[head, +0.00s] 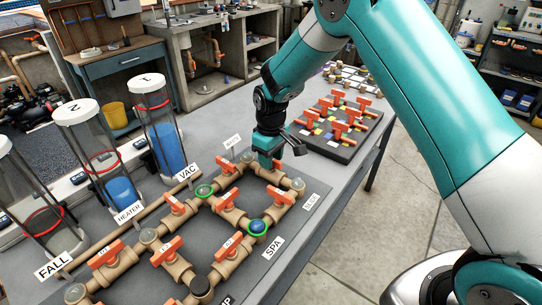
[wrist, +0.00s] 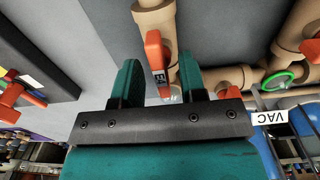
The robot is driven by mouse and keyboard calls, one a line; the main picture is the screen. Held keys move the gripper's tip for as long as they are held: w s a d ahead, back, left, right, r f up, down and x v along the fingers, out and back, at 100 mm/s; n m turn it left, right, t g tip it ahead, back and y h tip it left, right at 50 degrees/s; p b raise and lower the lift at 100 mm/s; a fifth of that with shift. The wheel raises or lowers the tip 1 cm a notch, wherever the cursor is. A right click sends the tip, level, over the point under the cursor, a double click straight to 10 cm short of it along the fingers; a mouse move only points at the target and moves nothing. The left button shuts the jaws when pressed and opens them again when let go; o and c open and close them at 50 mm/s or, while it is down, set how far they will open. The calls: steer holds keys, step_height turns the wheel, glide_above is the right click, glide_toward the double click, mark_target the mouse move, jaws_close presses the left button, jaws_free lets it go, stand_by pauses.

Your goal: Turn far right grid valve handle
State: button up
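The pipe grid (head: 150,235) carries several orange valve handles. At its far right end, my gripper (head: 270,157) is low over a valve and hides most of its handle; a bit of orange shows beside it. In the wrist view my gripper (wrist: 158,80) is open, its two teal fingers apart. An orange handle labelled E4 (wrist: 154,48) shows between the fingers, closer to the left one. I cannot tell whether either finger touches it. Another orange handle (head: 279,196) sits nearer on the grid's right side, beside the SLIDE-side edge.
Clear cylinders (head: 163,130) with blue water stand behind the grid on the left. A dark tray (head: 340,140) of orange-handled valves lies to the right of my gripper. A blue ball (head: 258,226) sits in a green ring on the grid. Bare table lies between grid and tray.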

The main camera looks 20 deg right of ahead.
jaws_close()
steer(key=shift+m, duration=0.5)
steer(key=m, duration=0.3)
steer(key=shift+m, duration=0.4)
steer(key=m, duration=0.4)
steer(key=shift+m+b, duration=0.3)
steer(key=m, duration=0.4)
steer(key=shift+m, duration=2.2)
